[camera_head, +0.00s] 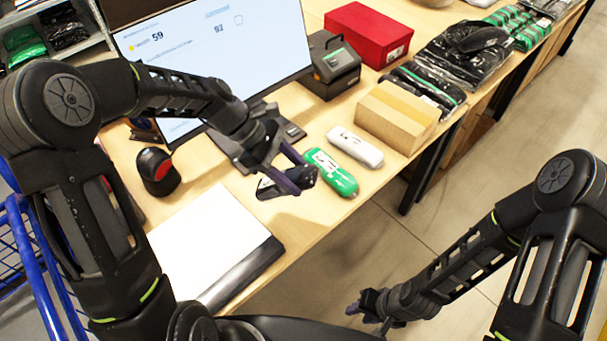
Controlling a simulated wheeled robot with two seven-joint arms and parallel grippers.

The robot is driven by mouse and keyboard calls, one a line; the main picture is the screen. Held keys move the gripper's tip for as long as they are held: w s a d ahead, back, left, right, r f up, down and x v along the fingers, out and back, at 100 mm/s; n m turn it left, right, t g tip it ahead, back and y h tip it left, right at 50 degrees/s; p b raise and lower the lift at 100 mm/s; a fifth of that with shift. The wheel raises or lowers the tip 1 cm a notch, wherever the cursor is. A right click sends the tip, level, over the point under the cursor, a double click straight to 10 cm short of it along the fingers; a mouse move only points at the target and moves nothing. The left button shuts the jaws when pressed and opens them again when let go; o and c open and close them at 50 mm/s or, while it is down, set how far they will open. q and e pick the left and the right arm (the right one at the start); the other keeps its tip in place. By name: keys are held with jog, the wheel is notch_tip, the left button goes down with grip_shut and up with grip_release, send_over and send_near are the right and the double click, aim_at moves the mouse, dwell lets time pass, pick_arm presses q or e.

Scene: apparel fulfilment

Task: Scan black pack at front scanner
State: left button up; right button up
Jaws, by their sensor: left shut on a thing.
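My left gripper (288,177) is above the table and shut on a small black pack (268,188) with a pale mark. The fingers hide part of the pack. A black scanner with a red window (157,171) stands on the table, to the left of my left gripper and apart from the pack. My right gripper (364,308) hangs low over the floor beyond the table's front edge. Its fingers are too small and dark to tell open from shut.
A green pack (331,173) and a white pack (355,147) lie right of my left gripper. A cardboard box (397,116), red box (367,35), black printer (330,68), monitor (214,51) and white pad (207,245) surround the work area. Several packs lie at the far right.

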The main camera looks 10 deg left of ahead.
aim_at(304, 175)
pick_arm(q)
jog(key=a+f+b, duration=0.1)
jog(key=a, duration=0.1)
jog(key=a+f, duration=0.1)
jog(key=a, duration=0.1)
jog(key=a+f+b, duration=0.1)
jog(key=a, duration=0.2)
jog(key=shift+w+f+b, duration=0.15)
jog(key=shift+w+b, duration=0.05)
jog(key=shift+b, duration=0.1)
jog(key=shift+r, duration=0.2)
jog(key=shift+d+r+p, duration=0.1)
jog(key=shift+r+p, duration=0.05)
jog(key=shift+p, duration=0.15)
jog(key=d+r+p, duration=0.2)
jog(key=s+d+r+p, duration=0.1)
jog(key=d+r+p, duration=0.1)
jog(key=s+d+r+p, duration=0.1)
jog(key=d+r, duration=0.1)
jog(key=d, duration=0.1)
jog(key=shift+d+r+p, duration=0.1)
jog(key=shift+r+p, duration=0.2)
jog(key=shift+p, duration=0.1)
jog(key=shift+s+d+r, duration=0.15)
jog(key=shift+d+r, duration=0.15)
jog(key=shift+d, duration=0.25)
jog(key=shift+s+d+r, duration=0.1)
jog(key=shift+d+r, duration=0.15)
jog(key=shift+d, duration=0.25)
jog(key=shift+f, duration=0.1)
